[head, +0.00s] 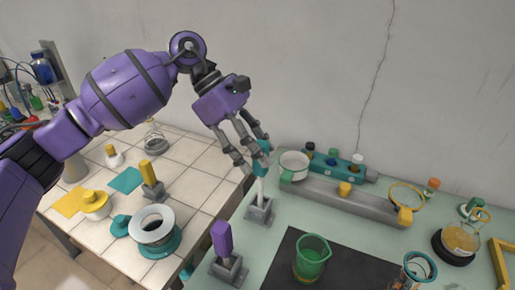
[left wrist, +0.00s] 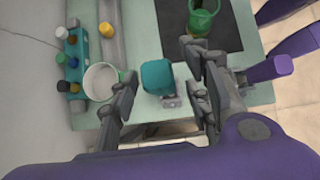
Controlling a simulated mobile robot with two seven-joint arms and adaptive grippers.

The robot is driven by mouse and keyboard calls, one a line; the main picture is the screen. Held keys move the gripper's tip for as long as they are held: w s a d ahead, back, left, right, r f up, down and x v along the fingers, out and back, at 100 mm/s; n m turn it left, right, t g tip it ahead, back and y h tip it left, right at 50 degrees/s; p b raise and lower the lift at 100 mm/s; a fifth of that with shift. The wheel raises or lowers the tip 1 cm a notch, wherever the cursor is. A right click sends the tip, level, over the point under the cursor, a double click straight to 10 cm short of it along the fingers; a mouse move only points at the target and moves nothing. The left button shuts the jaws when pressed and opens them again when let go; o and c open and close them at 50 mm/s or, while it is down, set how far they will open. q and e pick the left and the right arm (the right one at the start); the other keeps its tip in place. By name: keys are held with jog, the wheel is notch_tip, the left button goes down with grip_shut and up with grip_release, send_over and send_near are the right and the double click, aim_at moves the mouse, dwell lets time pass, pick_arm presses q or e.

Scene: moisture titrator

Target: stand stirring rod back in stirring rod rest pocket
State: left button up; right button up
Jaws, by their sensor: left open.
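The stirring rod (head: 260,188) has a teal handle on top and a pale shaft. It stands nearly upright, its lower end at the grey rest (head: 260,214) on the green bench. My left gripper (head: 254,156) is at the teal handle from above, with its fingers open on either side. In the left wrist view the teal handle (left wrist: 157,76) lies between the spread fingers (left wrist: 168,78), with a gap at least on the right side. Part of the grey rest (left wrist: 171,102) shows below it. The shaft is hidden there. My right gripper is in neither view.
A white cup (head: 294,165) stands close right of the rod, by a grey rail and teal bottle rack (head: 335,163). A purple-handled tool (head: 222,240) stands in front. A green beaker (head: 311,258) is on the dark mat. A tiled table (head: 195,172) lies left across a gap.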

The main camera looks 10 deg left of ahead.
pick_arm(q)
jog(key=shift+a+r, duration=0.1)
jog(key=s+p+v, duration=0.1)
jog(key=v, duration=0.6)
jog(key=shift+w+a+r, duration=0.25)
jog(key=shift+w+r, duration=0.05)
jog(key=shift+w, duration=0.2)
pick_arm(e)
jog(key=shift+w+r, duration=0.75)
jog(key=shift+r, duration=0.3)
pick_arm(q)
jog(key=shift+s+f, duration=0.1)
jog(key=shift+s, duration=0.05)
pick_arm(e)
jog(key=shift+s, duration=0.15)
